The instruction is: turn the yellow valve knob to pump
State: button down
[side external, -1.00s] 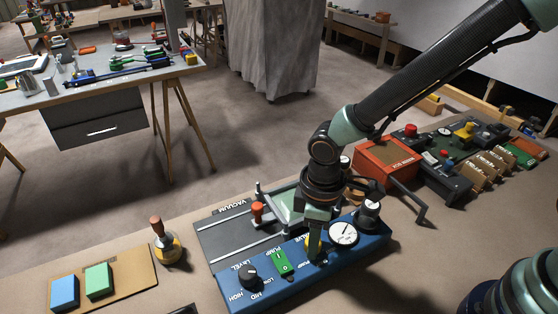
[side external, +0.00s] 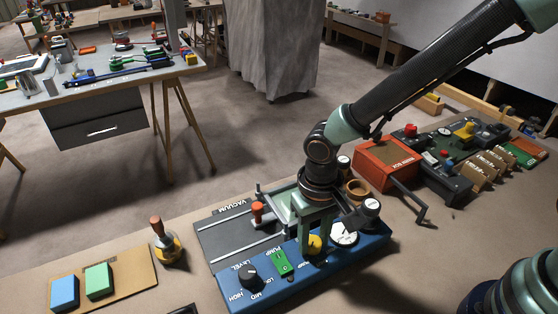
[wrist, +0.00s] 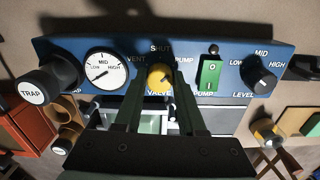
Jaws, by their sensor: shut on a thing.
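The yellow valve knob (side external: 314,244) sits on the blue panel (side external: 345,262), right of the green pump switch (side external: 281,262). My gripper (side external: 315,235) reaches down from above, a finger at each side of the knob, and is shut on it. In the wrist view the knob (wrist: 160,76) shows between the fingertips of my gripper (wrist: 160,84). Labels around it read VENT at left, SHUT at top and PUMP at right. A dark mark shows on its face, but I cannot tell for sure which label it points to.
On the panel are a white gauge (wrist: 105,70), a black level knob (wrist: 264,80) and a TRAP jar (wrist: 48,84). An orange-handled lever (side external: 257,211) stands behind the panel. A red box (side external: 387,163) is at the right; blue and green blocks (side external: 98,280) lie at the left.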

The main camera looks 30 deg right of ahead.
aim_at(313, 241)
jog(key=shift+s+a+m, duration=0.1)
jog(key=shift+a+m, duration=0.05)
jog(key=shift+m, duration=0.85)
jog(key=c, duration=0.5)
grip_release()
notch_tip(313, 241, up, 12)
